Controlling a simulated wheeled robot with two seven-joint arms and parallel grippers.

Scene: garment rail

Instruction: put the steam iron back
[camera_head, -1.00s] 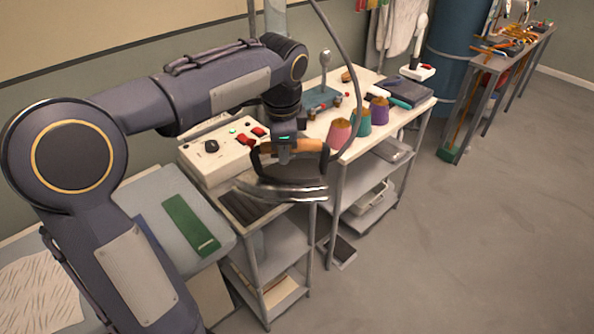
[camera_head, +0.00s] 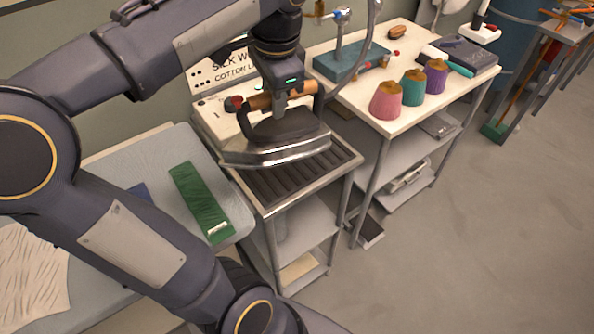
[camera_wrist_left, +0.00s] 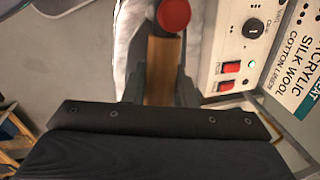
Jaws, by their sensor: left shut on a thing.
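The steam iron (camera_head: 285,128) has a dark body, a shiny metal sole and a wooden handle. My left gripper (camera_head: 281,100) is shut on the handle from above. In the left wrist view the wooden handle (camera_wrist_left: 160,72) lies between the two fingers, near a round red knob. The iron is over the back left part of a dark ribbed iron rest (camera_head: 310,177) on a small metal stand. The sole hides part of the rest and looks a little above it; contact is hard to tell. My right gripper is not in view.
A white control box (camera_head: 205,112) with switches and a fabric-label sign is close behind the iron. Left is a padded board with a green strip (camera_head: 200,200). Right is a table with thread cones (camera_head: 386,100) and tools. A hose rises beside the gripper.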

